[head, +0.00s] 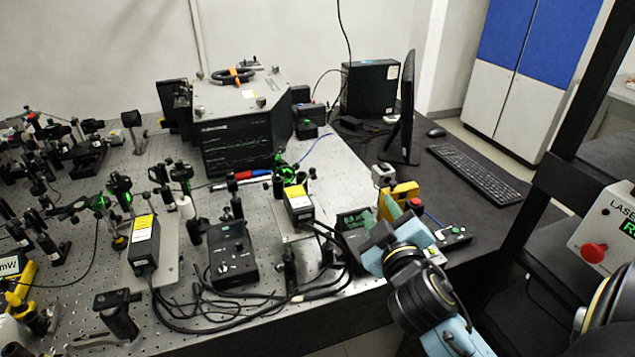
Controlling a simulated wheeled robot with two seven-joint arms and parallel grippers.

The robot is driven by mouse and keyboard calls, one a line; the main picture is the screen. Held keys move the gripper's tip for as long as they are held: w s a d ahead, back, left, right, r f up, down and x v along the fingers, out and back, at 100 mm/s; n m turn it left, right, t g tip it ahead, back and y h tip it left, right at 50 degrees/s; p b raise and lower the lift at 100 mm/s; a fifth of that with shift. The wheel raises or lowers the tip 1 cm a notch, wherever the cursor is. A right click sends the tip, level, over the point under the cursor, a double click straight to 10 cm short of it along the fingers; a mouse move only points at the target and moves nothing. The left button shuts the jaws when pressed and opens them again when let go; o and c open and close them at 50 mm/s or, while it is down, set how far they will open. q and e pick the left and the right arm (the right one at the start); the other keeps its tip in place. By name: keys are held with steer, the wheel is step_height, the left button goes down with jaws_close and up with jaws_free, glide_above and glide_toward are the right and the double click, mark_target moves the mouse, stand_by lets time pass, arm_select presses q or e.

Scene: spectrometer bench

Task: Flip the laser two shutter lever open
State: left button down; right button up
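Two black laser boxes with yellow labels stand on the optical bench: one at the left (145,243) and one nearer the middle (298,205). I cannot read which is laser two, and I cannot make out a shutter lever on either. My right gripper (393,214) is at the bench's right edge, right of the middle laser box and apart from it. Its fingers overlap the yellow and green items behind, so their opening is unclear. I see nothing held in it. My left gripper is not in view.
A black control box with knobs (232,255) stands between the laser boxes, with loose cables in front. Optic mounts crowd the left. A large instrument (240,115) stands behind. A monitor (405,110) and keyboard (475,172) are on the dark desk. A red-button panel (608,232) is at right.

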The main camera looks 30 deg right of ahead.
steer(key=w+a+r+n+t+y, duration=0.25)
steer(key=r+n+y, duration=0.4)
steer(key=n, duration=0.45)
steer(key=w+a+r+n+t+y, duration=0.1)
steer(key=a+r+n+t+y, duration=0.25)
steer(key=r+n+y, duration=0.5)
steer(key=w+d+f+n+g+h, duration=0.1)
steer(key=d+f+n+g+h, duration=0.1)
steer(key=d+f+n+g, duration=0.3)
steer(key=w+d+f+n+g+h, duration=0.1)
steer(key=d+f+n+g+h, duration=0.15)
steer(key=f, duration=0.35)
steer(key=a+x, duration=0.1)
steer(key=x, duration=1.2)
steer(key=shift+s+a+f+n+y, duration=0.25)
steer(key=shift+a+n+y, duration=0.1)
steer(key=shift+y, duration=0.1)
steer(key=shift+c, duration=0.5)
jaws_close()
